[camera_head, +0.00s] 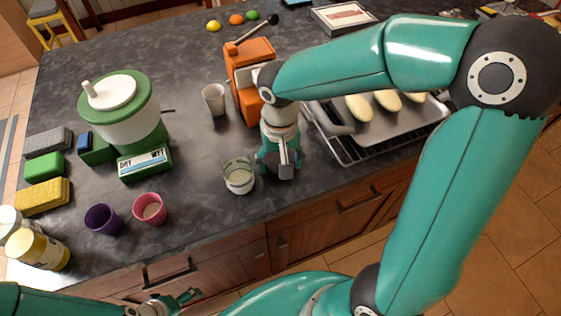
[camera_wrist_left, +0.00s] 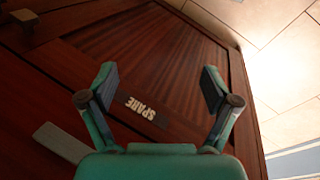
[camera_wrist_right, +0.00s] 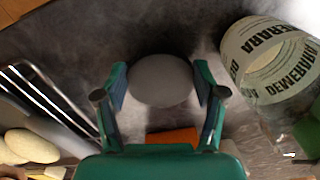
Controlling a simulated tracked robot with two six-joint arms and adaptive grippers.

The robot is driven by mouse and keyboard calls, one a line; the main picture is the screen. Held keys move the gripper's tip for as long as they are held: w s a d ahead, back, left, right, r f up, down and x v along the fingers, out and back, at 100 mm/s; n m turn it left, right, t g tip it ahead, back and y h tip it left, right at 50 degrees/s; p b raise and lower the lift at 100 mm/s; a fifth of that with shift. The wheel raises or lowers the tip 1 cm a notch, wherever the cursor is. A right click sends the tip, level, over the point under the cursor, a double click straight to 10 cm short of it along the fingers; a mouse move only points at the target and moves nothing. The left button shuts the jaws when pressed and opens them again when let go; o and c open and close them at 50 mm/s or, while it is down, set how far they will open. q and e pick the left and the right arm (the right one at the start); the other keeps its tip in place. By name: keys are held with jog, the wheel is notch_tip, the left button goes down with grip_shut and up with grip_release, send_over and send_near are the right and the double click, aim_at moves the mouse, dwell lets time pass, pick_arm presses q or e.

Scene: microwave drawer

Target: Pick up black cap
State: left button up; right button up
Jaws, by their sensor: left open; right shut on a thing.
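The black cap (camera_wrist_right: 160,81) shows as a round, dark grey disc between the fingertips in the right wrist view. My right gripper (camera_head: 279,166) points down at the front part of the counter, and in its wrist view (camera_wrist_right: 162,92) its fingers are shut on the cap's two sides. In the head view the gripper mostly hides the cap. I cannot tell whether the cap touches the counter. My left gripper (camera_head: 188,297) is open and empty, low in front of the wooden cabinet; its wrist view (camera_wrist_left: 160,85) shows a cabinet front with a SPARE label (camera_wrist_left: 141,108).
A labelled glass jar (camera_head: 239,178) stands close left of my right gripper. An orange machine (camera_head: 246,68) is behind it, and a baking tray (camera_head: 340,145) on a rack lies right. Purple (camera_head: 102,219) and pink (camera_head: 150,209) cups stand left. Dark counter (camera_head: 190,160) is clear between.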

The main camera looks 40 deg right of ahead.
notch_tip(320, 180, up, 19)
jog(key=shift+p, duration=0.3)
jog(key=shift+s+f, duration=0.15)
